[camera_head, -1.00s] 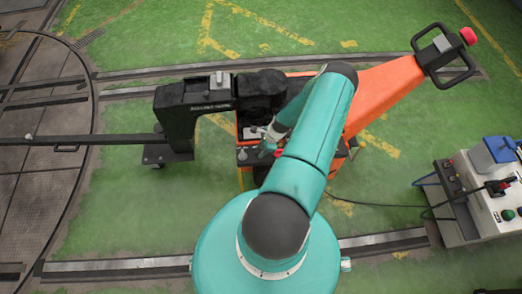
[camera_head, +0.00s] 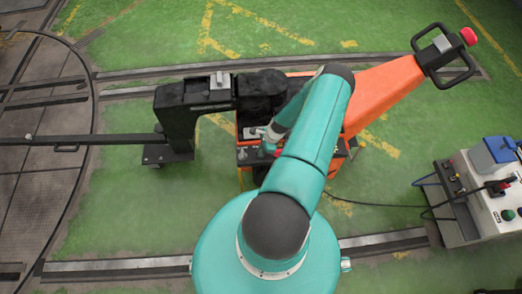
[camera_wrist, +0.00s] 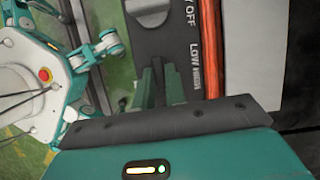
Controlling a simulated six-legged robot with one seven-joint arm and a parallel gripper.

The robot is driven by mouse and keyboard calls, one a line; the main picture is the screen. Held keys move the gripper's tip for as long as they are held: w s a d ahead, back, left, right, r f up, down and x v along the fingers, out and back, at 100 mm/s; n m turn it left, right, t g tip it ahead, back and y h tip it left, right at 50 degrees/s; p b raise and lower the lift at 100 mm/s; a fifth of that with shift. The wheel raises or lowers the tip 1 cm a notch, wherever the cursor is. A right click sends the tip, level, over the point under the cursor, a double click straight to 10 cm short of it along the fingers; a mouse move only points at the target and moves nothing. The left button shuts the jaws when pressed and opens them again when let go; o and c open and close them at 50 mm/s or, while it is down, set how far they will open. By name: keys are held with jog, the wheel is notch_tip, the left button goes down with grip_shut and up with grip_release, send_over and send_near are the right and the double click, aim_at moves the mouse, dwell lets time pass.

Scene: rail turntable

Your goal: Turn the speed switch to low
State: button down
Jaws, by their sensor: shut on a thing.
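The orange machine (camera_head: 385,92) has a dark control panel (camera_wrist: 180,22), which carries white lettering ending in "OFF" and, lower down, "LOW" and another word that looks like "HIGH". My gripper (camera_wrist: 158,75) is at the panel beside the "LOW" lettering, its two dark green fingers close together. A grey fitting (camera_wrist: 150,12) sits farther up the panel near "OFF". In the head view my gripper (camera_head: 268,142) is at the panel, partly hidden by my arm.
A black coupling arm (camera_head: 180,118) reaches left from the machine to a bar over the turntable (camera_head: 35,190). The machine's handle (camera_head: 445,60) with a red knob points up right. A grey control box (camera_head: 485,195) with cables stands at right. Rails cross the green floor.

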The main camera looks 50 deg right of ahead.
jog(key=n, duration=0.2)
jog(key=n+g, duration=0.1)
jog(key=n, duration=0.1)
jog(key=shift+w+d+g+y, duration=0.1)
jog(key=shift+w+g+y, duration=0.05)
jog(key=shift+g+y, duration=0.2)
jog(key=n, duration=0.2)
jog(key=n+g, duration=0.1)
jog(key=n, duration=0.1)
jog(key=shift+w+n+g+y, duration=0.1)
jog(key=shift+n+g+y, duration=0.15)
jog(key=shift+n, duration=0.15)
jog(key=n+g, duration=0.1)
jog(key=n, duration=0.3)
jog(key=shift+w+n+g, duration=0.15)
jog(key=shift+n+g, duration=0.15)
jog(key=shift+g, duration=0.1)
jog(key=shift+n+g+h, duration=0.5)
jog(key=shift+n+g, duration=0.1)
jog(key=shift+n, duration=1.4)
jog(key=c, duration=1.4)
grip_release()
jog(key=shift+c, duration=0.2)
jog(key=shift+r, duration=0.1)
